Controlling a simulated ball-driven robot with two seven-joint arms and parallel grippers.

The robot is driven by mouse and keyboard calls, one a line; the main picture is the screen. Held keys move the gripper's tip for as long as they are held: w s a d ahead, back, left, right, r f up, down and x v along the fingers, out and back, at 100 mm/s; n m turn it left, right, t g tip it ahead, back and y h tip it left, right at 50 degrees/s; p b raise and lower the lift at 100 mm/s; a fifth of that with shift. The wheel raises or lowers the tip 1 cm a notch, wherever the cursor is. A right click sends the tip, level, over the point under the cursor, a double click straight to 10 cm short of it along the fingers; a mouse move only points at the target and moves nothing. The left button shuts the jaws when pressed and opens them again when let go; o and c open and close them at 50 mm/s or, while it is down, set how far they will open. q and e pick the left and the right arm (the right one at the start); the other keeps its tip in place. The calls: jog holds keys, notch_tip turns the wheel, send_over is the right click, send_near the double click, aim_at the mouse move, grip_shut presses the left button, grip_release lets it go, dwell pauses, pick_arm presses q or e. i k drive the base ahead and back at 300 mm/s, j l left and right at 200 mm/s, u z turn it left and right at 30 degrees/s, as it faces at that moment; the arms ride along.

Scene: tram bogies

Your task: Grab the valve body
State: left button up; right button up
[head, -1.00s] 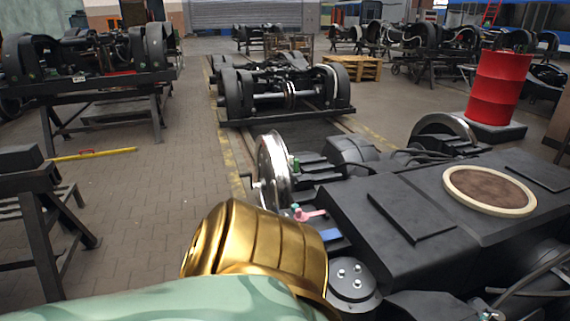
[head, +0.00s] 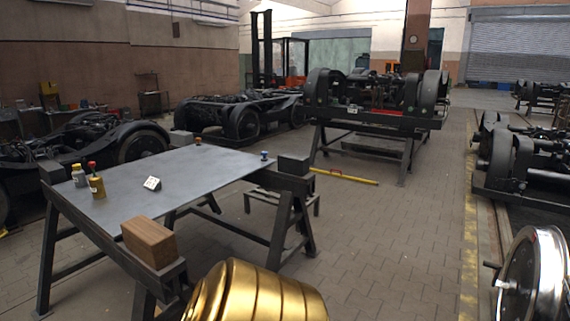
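A small brass-coloured piece with a red top (head: 97,187) stands upright near the left edge of a grey metal table (head: 190,190). It looks most like the valve body, but it is too small to be sure. A gold, ringed part of my own arm shows at the bottom middle. Neither of my grippers is in view, and nothing touches the things on the table.
The table also bears a white block with dark marks (head: 152,183), a wooden block (head: 148,242), a blue knob-like piece (head: 264,156) and a small brass-like piece (head: 198,141). A yellow bar (head: 345,177) lies on the floor. Bogies stand behind. Paved floor right of the table is clear.

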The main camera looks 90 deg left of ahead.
aim_at(97, 184)
jog(key=u, duration=3.95)
